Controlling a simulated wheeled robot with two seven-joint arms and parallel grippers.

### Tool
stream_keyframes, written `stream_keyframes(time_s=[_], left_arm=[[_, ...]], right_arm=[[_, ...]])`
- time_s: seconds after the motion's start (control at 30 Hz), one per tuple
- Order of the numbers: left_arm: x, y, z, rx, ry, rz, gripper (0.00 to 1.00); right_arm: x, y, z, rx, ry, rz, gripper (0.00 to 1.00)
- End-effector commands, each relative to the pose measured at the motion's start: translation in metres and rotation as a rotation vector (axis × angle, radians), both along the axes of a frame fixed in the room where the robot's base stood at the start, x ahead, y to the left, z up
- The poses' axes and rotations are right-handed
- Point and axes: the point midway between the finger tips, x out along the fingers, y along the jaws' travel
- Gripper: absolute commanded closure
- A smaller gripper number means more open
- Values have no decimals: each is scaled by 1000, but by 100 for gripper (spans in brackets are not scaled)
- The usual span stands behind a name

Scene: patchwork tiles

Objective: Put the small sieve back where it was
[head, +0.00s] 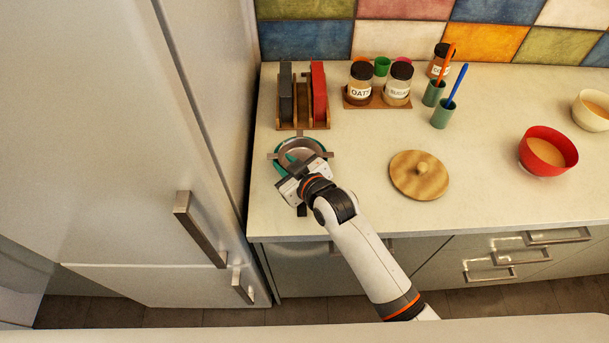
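A round, grey metal-rimmed thing that looks like the small sieve (297,146) sits within a teal bowl or pot (277,165) on the counter near the fridge. Short grey tabs stick out at its left and right sides. My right gripper (294,184) is over its near edge and hides that part. Whether its fingers are open, shut or touching the rim does not show clearly. My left gripper is not in view.
Behind stand a wooden rack (303,122) with dark and red boards, and a jar tray (377,104). A round wooden lid (419,176) lies to the right, a red bowl (547,152) farther right. The fridge (205,130) is close on the left. Counter around the lid is clear.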

Motion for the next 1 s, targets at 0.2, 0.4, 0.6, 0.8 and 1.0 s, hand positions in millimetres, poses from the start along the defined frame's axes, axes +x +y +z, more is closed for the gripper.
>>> stream_keyframes(time_s=[0.2,0.4,0.6,0.8,1.0], left_arm=[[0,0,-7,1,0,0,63],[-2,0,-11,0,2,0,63],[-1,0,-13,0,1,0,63],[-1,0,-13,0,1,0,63],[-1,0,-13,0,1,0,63]], right_arm=[[-39,-25,15,-2,-1,0,74],[-68,-44,31,-4,-4,-3,74],[-82,-53,39,-4,-4,-3,74],[-84,-55,40,-5,-5,-4,74],[-84,-55,40,-5,-5,-4,74]])
